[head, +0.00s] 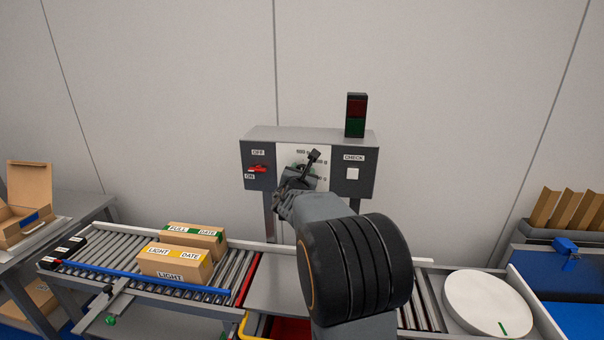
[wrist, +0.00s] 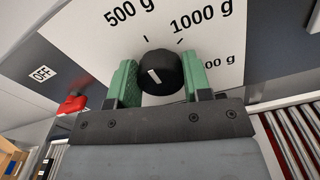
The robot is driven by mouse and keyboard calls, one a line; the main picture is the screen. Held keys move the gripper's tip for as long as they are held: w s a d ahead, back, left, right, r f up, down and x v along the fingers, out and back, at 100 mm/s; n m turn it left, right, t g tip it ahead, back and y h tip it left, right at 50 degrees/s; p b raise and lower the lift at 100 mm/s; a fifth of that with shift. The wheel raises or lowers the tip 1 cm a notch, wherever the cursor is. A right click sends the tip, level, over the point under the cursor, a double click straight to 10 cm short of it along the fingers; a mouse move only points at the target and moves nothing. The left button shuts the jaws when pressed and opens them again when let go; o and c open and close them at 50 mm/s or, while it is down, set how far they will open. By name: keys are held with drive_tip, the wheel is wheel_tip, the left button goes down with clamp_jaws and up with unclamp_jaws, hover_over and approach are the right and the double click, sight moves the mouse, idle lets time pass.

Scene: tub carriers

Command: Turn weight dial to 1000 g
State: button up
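The weight dial (wrist: 162,72) is a round black knob with a short white pointer line, on a white plate marked 500 g, 1000 g and a third, partly covered value. The pointer line tilts up and to the left, towards the 500 g side rather than 1000 g. My gripper (wrist: 162,80) has one green finger on each side of the dial, with no clear gap seen; it looks shut on it. In the head view my gripper (head: 297,178) is in front of the panel (head: 258,180), and my arm hides the dial there.
A red switch (head: 258,168) between OFF and ON is left of the plate; a white CHECK button (head: 352,173) is right. A dark red-green light (head: 356,115) stands on top. Two boxes (head: 175,262) sit on the roller conveyor (head: 240,265); a white disc (head: 488,303) is at right.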

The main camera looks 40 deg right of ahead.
drive_tip(key=c, duration=0.4)
drive_tip(key=shift+o, duration=0.2)
drive_tip(key=m+b, duration=0.1)
drive_tip(key=b, duration=0.3)
drive_tip(key=shift+f+m, duration=0.3)
drive_tip(key=shift+f, duration=0.1)
drive_tip(key=m+b, duration=0.1)
drive_tip(key=b, duration=0.2)
drive_tip(key=shift+f+m+b, duration=0.1)
drive_tip(key=shift+m+b, duration=0.2)
drive_tip(key=shift+b, duration=0.05)
drive_tip(key=m+b, duration=0.4)
drive_tip(key=b, duration=0.2)
drive_tip(key=shift+s+m, duration=0.1)
drive_tip(key=shift+m, duration=0.2)
drive_tip(key=shift+r+m+b, duration=0.15)
drive_tip(key=shift+m+b, duration=0.85)
drive_tip(key=shift+r+m+b, duration=0.15)
drive_tip(key=shift+m+b, duration=0.85)
drive_tip(key=o, duration=0.9)
